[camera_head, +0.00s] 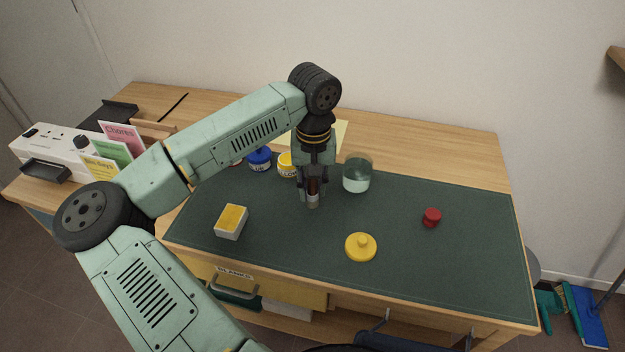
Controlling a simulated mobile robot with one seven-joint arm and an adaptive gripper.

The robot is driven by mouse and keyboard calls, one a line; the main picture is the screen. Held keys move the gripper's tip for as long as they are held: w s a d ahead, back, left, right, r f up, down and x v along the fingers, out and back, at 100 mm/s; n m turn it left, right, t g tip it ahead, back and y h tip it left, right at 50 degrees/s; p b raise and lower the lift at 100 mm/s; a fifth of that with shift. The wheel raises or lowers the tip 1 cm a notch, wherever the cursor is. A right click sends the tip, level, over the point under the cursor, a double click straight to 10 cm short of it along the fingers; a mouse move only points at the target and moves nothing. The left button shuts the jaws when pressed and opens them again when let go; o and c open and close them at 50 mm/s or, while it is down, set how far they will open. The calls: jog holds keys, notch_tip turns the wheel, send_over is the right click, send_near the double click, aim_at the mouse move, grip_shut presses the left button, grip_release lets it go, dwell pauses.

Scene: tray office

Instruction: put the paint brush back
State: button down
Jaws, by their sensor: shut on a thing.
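My gripper (312,190) points down over the left half of the green mat and is shut on the paint brush (313,201). Only a short dark red part and a pale lower end of the brush show between and below the fingers; the rest is hidden by the gripper. I cannot tell whether its lower end touches the mat. A clear glass jar (357,182) with pale liquid in its lower part stands just right of the gripper, apart from it.
Blue (260,160) and yellow (286,166) paint pots stand behind my arm. A yellow-topped block (232,221), a yellow knobbed lid (361,248) and a small red object (432,218) lie on the green mat (470,265). The mat's right part is mostly clear.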

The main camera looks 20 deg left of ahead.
jog(key=shift+f, duration=0.1)
jog(key=shift+f+b, duration=0.2)
jog(key=shift+b, duration=0.25)
jog(key=c, duration=1.4)
grip_release()
jog(key=shift+r, duration=0.1)
notch_tip(320, 180, up, 12)
jog(key=shift+r+b, duration=0.2)
jog(key=shift+b, duration=0.6)
